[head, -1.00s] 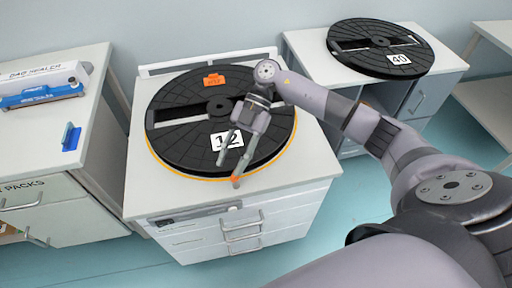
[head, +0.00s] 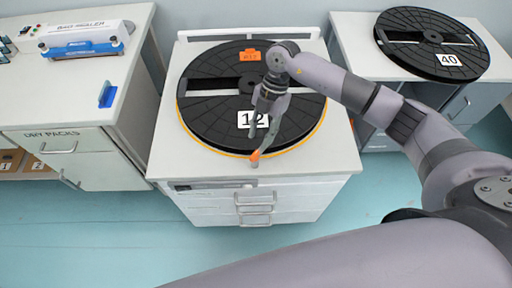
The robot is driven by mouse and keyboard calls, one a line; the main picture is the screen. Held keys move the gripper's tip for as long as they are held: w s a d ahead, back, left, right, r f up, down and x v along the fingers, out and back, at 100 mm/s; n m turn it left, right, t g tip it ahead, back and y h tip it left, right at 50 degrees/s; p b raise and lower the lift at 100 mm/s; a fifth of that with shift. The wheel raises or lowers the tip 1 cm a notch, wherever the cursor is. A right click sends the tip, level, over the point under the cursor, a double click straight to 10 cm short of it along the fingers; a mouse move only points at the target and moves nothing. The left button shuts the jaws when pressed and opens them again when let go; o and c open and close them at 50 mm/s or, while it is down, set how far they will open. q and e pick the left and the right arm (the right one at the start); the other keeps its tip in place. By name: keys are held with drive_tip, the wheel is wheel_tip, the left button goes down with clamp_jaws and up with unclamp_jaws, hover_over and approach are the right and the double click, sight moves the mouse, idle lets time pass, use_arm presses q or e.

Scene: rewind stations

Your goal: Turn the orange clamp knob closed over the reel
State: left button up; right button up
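The orange clamp knob (head: 254,156) is a small orange piece at the front edge of the black reel (head: 205,122), partly hidden by a fingertip. The reel lies flat on the middle cabinet, carries a white label 12 and has a yellow rim below it. My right gripper (head: 257,146) reaches down over the front of the reel. Its two fingers show apart, one tip over the reel by the label, the other right at the knob. I cannot tell whether that tip touches the knob. My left gripper is not in view.
An orange tag (head: 250,55) sits at the back of the reel. A second reel (head: 425,35), labelled 40, lies on the right cabinet. A blue-and-white bag sealer (head: 85,40) and a small blue piece (head: 107,95) are on the left cabinet (head: 50,100).

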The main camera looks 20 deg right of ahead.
sight(255, 154)
drive_tip(key=x, duration=0.6)
drive_tip(key=shift+s+a+f+p, duration=0.1)
drive_tip(key=shift+a+f+p, duration=0.05)
drive_tip(key=shift+f+p, duration=0.15)
clamp_jaws()
drive_tip(key=shift+r, duration=0.1)
idle(0.4)
